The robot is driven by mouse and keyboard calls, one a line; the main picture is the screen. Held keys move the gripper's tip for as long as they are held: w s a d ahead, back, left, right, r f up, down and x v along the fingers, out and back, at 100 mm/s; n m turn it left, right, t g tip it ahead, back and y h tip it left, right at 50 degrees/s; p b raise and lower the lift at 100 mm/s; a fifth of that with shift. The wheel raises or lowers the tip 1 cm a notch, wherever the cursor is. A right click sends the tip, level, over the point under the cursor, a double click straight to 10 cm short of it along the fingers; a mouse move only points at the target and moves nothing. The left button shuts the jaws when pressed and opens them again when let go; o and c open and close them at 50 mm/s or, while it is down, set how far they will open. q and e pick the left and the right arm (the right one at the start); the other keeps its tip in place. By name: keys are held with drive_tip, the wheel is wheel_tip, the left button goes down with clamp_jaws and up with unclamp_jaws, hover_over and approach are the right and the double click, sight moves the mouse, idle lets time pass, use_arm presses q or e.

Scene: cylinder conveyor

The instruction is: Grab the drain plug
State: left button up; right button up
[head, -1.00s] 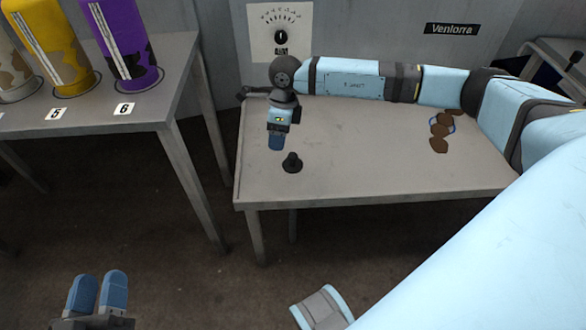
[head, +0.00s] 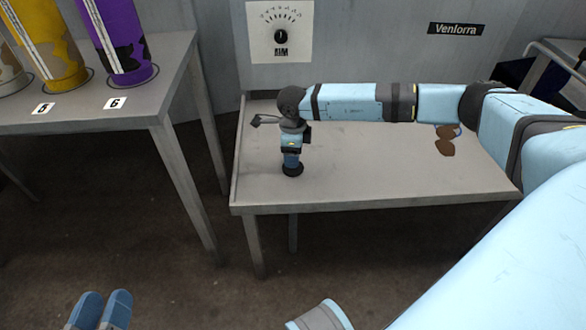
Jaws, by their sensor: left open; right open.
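The drain plug (head: 292,170) is a small black plug with a round base, standing on the grey table (head: 370,185) near its front left corner. My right gripper (head: 291,161) points down directly over the plug, its blue fingers at the plug's upper part. The fingers hide the plug's knob, so only the dark base shows. The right gripper is open; whether it touches the plug cannot be told. My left gripper (head: 102,311) is at the bottom left, low and away from the table, open and empty, partly cut off by the picture edge.
Brown round pieces (head: 446,142) lie on the table's right half, partly behind my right arm. A dial panel (head: 280,32) is on the back wall. A second table (head: 130,125) at left bears yellow (head: 52,50) and purple (head: 122,45) cylinders. The table's front middle is clear.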

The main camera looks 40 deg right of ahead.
wheel_tip(320, 180, down, 3)
drive_tip(key=shift+r, duration=0.15)
drive_tip(key=c, duration=1)
drive_tip(key=shift+r, duration=0.1)
